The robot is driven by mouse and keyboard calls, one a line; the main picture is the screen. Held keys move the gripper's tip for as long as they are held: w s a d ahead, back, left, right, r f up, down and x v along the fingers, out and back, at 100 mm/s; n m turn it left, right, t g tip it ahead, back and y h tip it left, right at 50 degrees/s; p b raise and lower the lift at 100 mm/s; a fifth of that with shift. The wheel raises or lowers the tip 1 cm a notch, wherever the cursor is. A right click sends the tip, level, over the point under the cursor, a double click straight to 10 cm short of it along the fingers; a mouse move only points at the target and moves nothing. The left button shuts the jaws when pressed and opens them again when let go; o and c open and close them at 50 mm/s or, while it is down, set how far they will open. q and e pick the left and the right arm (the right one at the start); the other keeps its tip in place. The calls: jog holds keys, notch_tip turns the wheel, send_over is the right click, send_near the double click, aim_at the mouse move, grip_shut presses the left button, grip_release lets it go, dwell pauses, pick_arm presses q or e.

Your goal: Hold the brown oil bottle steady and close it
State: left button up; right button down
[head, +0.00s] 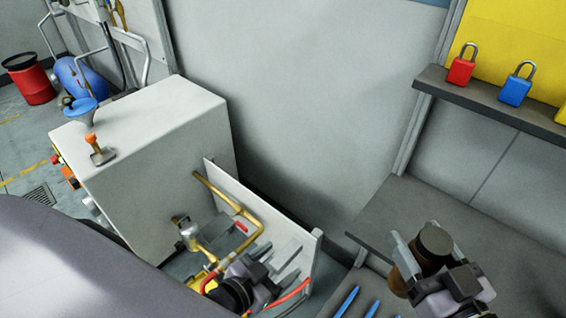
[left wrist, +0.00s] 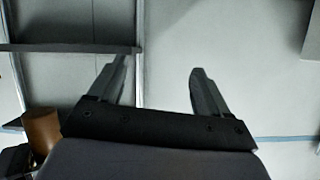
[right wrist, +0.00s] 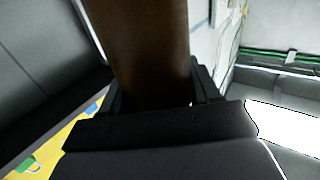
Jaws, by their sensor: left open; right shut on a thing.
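The brown oil bottle (head: 406,271) is at the lower right of the head view, tilted, with a dark round end (head: 436,238) facing up. I cannot tell whether that end is a cap. My right gripper (head: 420,258) is shut on the bottle; in the right wrist view the brown body (right wrist: 145,45) stands between the fingers. My left gripper (head: 280,262) is open and empty, low in the middle of the head view. Its two fingers (left wrist: 158,85) are apart in the left wrist view, and a brown cylinder (left wrist: 40,130), apparently the bottle, shows at lower left.
A grey shelf (head: 400,215) lies behind the bottle, with blue bars (head: 347,300) below it. A panel with brass pipes (head: 245,215) stands near my left gripper, beside a white cabinet (head: 150,130). Red (head: 461,66) and blue (head: 516,86) padlocks sit on a ledge above.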

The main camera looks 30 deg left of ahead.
pick_arm(q)
jog(key=s+a+f+n+g+y, duration=0.1)
jog(key=s+a+f+g, duration=0.1)
jog(key=s, duration=0.4)
notch_tip(320, 180, down, 3)
jog(key=shift+s+a+r+n+g, duration=0.15)
jog(key=shift+a+n+g, duration=0.2)
jog(key=shift+a, duration=0.35)
pick_arm(e)
jog(key=shift+w+d+f+b, duration=0.1)
jog(key=shift+w+d+b, duration=0.15)
jog(key=shift+w+b, duration=0.05)
pick_arm(q)
notch_tip(320, 180, down, 9)
jog(key=w+d+b, duration=0.1)
jog(key=b, duration=1)
jog(key=shift+d, duration=0.15)
pick_arm(e)
jog(key=w+d+m+t+h, duration=0.2)
jog(key=w+d+h, duration=0.3)
jog(key=d, duration=0.4)
jog(key=w+d+m+t+h, duration=0.2)
jog(key=w+d+m+h, duration=0.3)
jog(key=w+d, duration=0.3)
jog(key=shift+d+h, duration=0.3)
jog(key=shift+d, duration=0.85)
